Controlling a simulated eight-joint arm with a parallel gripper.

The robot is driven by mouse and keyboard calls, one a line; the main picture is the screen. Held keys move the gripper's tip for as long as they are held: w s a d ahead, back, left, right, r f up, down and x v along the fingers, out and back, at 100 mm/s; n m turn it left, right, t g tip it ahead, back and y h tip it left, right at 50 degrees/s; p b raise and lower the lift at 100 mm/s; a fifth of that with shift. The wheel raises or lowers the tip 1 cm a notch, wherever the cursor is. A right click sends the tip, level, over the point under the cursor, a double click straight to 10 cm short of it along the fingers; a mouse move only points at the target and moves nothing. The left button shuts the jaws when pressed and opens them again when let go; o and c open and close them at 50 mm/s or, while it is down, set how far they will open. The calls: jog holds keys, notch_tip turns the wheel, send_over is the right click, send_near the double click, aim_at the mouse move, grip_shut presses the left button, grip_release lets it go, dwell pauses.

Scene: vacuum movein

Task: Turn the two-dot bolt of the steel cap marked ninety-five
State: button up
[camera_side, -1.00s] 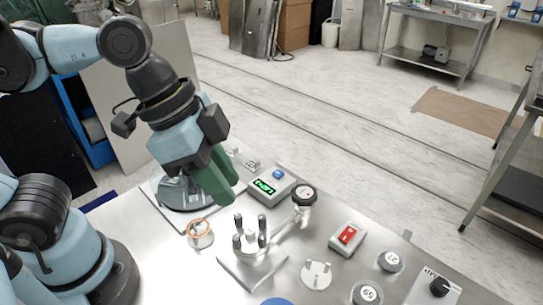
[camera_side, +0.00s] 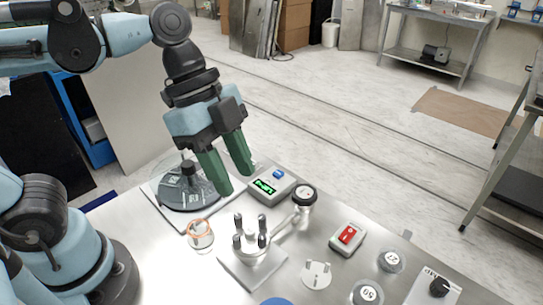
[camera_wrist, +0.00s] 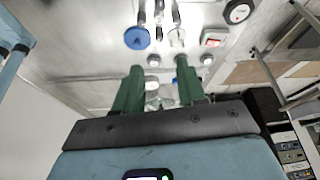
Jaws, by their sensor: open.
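Two round steel caps with white number labels lie at the right of the table in the side view: a nearer one (camera_side: 367,294) and a farther one (camera_side: 391,261). Their numbers are too small to read surely, and I cannot make out bolts or dots on them. My gripper (camera_side: 235,180) has two green fingers, apart and empty, pointing down above the table between the dark round base (camera_side: 190,196) and the green-display box (camera_side: 270,186). The wrist view shows the fingers (camera_wrist: 160,75) spread, with small round parts beyond them, too small to identify.
A stand with several upright dark pins (camera_side: 252,262) and a gauge (camera_side: 304,195) on a pipe stand mid-table. An orange-rimmed cup (camera_side: 200,234), a red-switch box (camera_side: 348,238), a slotted steel disc (camera_side: 317,274) and a black-knob box (camera_side: 438,288) are around it. Small bare gaps separate them.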

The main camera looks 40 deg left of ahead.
aim_at(262, 236)
jog(key=shift+x, duration=5.9)
grip_shut()
